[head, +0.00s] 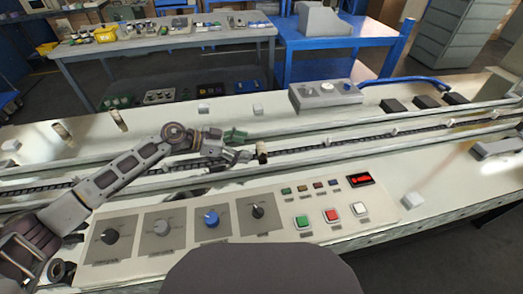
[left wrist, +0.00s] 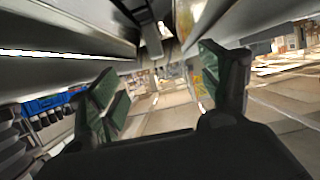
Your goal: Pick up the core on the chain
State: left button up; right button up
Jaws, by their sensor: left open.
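A dark chain (head: 325,145) runs between pale rails across the machine bed in the head view. A small tan and dark piece, seemingly the core (head: 262,151), sits at the chain just right of my left gripper (head: 243,145). The gripper is open, its green-padded fingers pointing right toward this piece, with a small gap between. In the left wrist view the open fingers (left wrist: 165,90) show spread apart with nothing gripped between them. I cannot make out the core clearly there. My right gripper is not in view.
A control panel (head: 180,240) with knobs and buttons lies in front of the rails. A grey box with knobs (head: 326,94) stands behind them. Small white blocks (head: 413,200) lie around the bed. Behind are a cluttered workbench (head: 165,45) and a blue table (head: 335,42).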

aim_at(259, 147)
pick_arm(q)
jog(key=shift+x, duration=0.9)
jog(key=shift+b+x, duration=0.35)
jog(key=shift+x, duration=1.3)
jog(key=shift+w+d+r, duration=0.1)
jog(key=shift+w+r, duration=0.05)
jog(key=shift+r, duration=0.05)
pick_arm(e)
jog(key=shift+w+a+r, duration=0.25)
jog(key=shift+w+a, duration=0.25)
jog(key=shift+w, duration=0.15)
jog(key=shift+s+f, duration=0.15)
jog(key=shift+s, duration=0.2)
